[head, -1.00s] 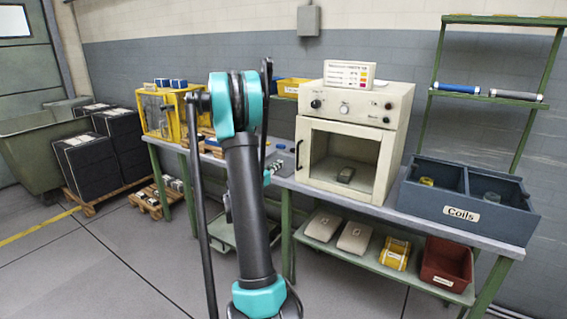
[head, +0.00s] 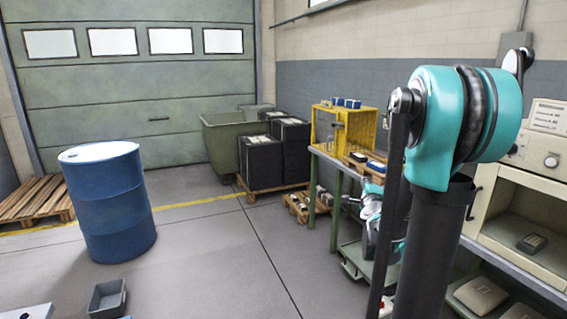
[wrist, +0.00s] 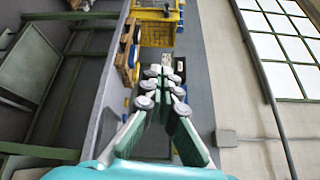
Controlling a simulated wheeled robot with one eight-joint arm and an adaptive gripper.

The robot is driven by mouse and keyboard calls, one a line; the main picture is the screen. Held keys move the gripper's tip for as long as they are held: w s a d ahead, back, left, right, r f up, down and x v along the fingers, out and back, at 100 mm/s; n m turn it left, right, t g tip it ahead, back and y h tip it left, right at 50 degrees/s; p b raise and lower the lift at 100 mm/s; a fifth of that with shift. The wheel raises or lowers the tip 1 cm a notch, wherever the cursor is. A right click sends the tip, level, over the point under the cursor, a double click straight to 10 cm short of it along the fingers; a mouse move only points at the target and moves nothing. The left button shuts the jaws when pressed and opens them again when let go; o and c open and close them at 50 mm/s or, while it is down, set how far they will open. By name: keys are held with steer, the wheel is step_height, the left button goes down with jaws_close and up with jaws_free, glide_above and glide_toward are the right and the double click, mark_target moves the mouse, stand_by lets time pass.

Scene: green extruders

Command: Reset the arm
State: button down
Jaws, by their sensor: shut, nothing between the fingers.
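My gripper (wrist: 160,78) shows in the wrist view, its grey-and-green fingers converging at the tips with nothing between them. It points along the workbench towards the yellow cage (wrist: 158,30). In the head view my black and teal arm stands upright on the right and covers part of the bench. Teal and grey parts show just left of the arm, low down, and seem to be my wrist; the fingertips cannot be made out there.
A blue drum (head: 107,205) and a small grey bin (head: 108,299) stand on the floor at left. A green cart (head: 228,145) and black crates (head: 262,160) stand further back. The yellow cage (head: 345,128) and cream oven (head: 530,200) are on the bench. The middle floor is clear.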

steer(key=s+a+f+n+g+y, duration=0.35)
steer(key=s+a+f+n, duration=0.2)
steer(key=a+n, duration=0.3)
steer(key=s+a+f+n+g, duration=0.1)
steer(key=s+f+n+g, duration=0.4)
steer(key=s, duration=0.8)
steer(key=s+a+f+n+g, duration=0.1)
steer(key=s+f+n+g, duration=0.3)
steer(key=s+f+n, duration=0.4)
steer(key=s+f, duration=0.2)
steer(key=s, duration=0.3)
steer(key=shift+f+g+h, duration=0.2)
steer(key=shift+g+h, duration=0.15)
steer(key=shift+d, duration=0.15)
